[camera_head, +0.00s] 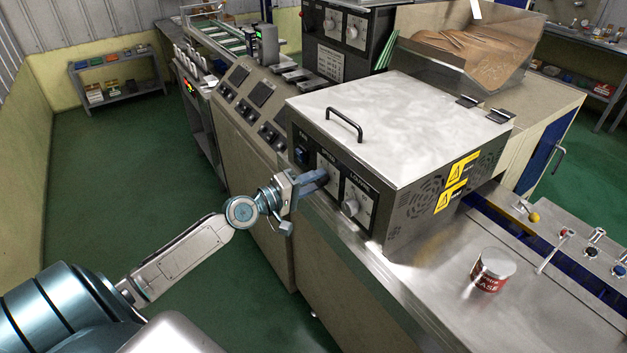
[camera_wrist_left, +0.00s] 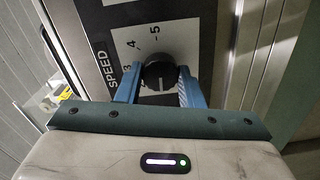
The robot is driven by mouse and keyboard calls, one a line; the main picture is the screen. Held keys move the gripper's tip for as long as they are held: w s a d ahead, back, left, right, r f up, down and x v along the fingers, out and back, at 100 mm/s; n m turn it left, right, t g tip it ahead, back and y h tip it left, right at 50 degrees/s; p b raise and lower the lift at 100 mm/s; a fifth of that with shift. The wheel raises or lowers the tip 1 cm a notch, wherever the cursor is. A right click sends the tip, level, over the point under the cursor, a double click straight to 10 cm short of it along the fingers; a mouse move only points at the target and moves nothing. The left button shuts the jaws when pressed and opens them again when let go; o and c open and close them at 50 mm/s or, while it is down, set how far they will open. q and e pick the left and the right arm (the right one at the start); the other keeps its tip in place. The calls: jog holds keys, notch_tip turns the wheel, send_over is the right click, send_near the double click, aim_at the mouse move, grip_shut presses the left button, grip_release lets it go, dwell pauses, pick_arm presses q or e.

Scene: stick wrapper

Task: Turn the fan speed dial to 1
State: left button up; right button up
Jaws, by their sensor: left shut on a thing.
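The speed dial (camera_wrist_left: 159,72) is a dark round knob on a light scale plate marked SPEED, in the left wrist view. The numbers 5, 4 and 3 show on the scale; the lower part is hidden behind my gripper. I cannot tell surely which number the dial points to. My left gripper (camera_wrist_left: 160,80) is shut on the dial, one blue finger on each side. In the head view the same gripper (camera_head: 312,182) reaches the front panel of the metal box (camera_head: 400,130) and mostly covers the dial. My right gripper is not in view.
A second dial (camera_head: 351,207) sits right of the speed dial, and a blue switch (camera_head: 300,155) left of it. The box has a black handle (camera_head: 344,122) on its lid. A red and white can (camera_head: 492,270) stands on the metal counter. Green floor (camera_head: 120,180) is open at left.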

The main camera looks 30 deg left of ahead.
pick_arm(q)
jog(key=shift+n, duration=0.4)
jog(key=o, duration=1)
